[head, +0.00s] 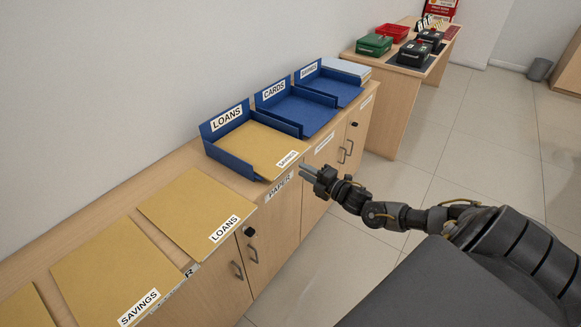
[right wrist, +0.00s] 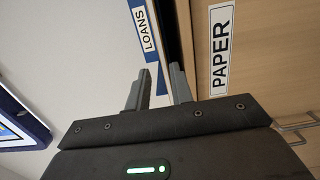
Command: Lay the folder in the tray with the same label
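Three blue trays stand in a row on the counter: the LOANS tray (head: 228,165), the CARDS tray (head: 288,128) and a third tray (head: 342,98) whose small label seems to read SAVINGS. A tan folder (head: 262,147) labelled SAVINGS lies in the LOANS tray, its labelled end at the open front. My right gripper (head: 306,172) is just off that end, in front of the cabinet. In the right wrist view its two fingers (right wrist: 164,88) stand apart with nothing visible between them. The LOANS label (right wrist: 147,28) shows beyond them. My left gripper is out of view.
More tan folders lie on the counter, one labelled LOANS (head: 190,205), one SAVINGS (head: 112,270), another cut off at the left. A pale stack (head: 348,70) sits past the third tray. A farther desk holds a green box (head: 374,44). Floor to the right is clear.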

